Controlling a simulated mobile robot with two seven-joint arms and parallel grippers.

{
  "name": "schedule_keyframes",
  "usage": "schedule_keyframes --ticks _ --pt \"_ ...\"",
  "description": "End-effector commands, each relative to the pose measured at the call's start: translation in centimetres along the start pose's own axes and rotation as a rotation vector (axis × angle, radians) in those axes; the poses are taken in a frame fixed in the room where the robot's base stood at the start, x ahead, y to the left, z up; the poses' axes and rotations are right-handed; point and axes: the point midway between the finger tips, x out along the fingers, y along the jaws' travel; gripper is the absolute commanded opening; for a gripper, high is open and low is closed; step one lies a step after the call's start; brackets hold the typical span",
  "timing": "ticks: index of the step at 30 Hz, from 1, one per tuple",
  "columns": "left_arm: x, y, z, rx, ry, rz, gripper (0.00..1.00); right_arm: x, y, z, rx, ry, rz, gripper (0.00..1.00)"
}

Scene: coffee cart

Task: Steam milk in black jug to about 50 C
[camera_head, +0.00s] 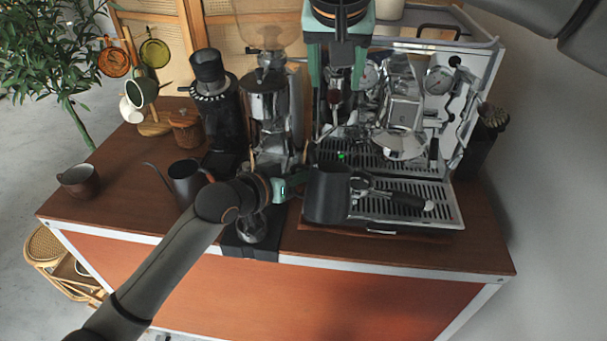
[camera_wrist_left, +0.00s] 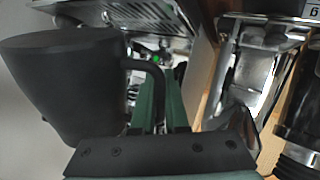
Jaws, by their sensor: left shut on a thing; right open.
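The black jug (camera_head: 327,194) is upright in front of the espresso machine (camera_head: 487,75), at the left front of its drip tray. My left gripper (camera_head: 292,184) is shut on the jug's handle. The left wrist view shows the jug (camera_wrist_left: 60,85) large at left, with its handle (camera_wrist_left: 153,85) at the green fingers. I cannot see into the jug or tell its milk level. My right gripper (camera_head: 338,85) points down, open, above and behind the jug at the machine's left side. A dark red knob shows between its fingers. The steam wand is mostly hidden; I cannot tell whether its tip is in the jug.
A portafilter (camera_head: 400,198) lies on the slotted drip tray (camera_head: 440,212). Left of the machine stand a silver grinder (camera_head: 268,105), a black grinder (camera_head: 215,105) and a gooseneck kettle (camera_head: 184,182). A brown cup (camera_head: 79,181) stands at far left. The cart's front edge is close.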

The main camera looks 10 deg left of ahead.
Motion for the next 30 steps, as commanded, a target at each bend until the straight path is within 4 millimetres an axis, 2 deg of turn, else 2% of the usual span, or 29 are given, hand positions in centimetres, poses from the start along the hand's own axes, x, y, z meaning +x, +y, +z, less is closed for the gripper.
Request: schedule_keyframes --ticks 1,7,30 --pt "-0.1 0.1 -0.5 -0.002 0.012 0.004 0.0 0.0 0.0 0.0 0.0 0.0 0.0 0.6" --pt "-0.1 0.2 -0.6 -0.002 0.014 0.004 0.0 0.3 0.0 0.0 0.0 -0.001 0.001 0.6" --pt "-0.1 0.3 -0.7 -0.002 0.016 0.006 0.0 4.2 0.0 0.0 0.0 -0.002 0.0 0.6"
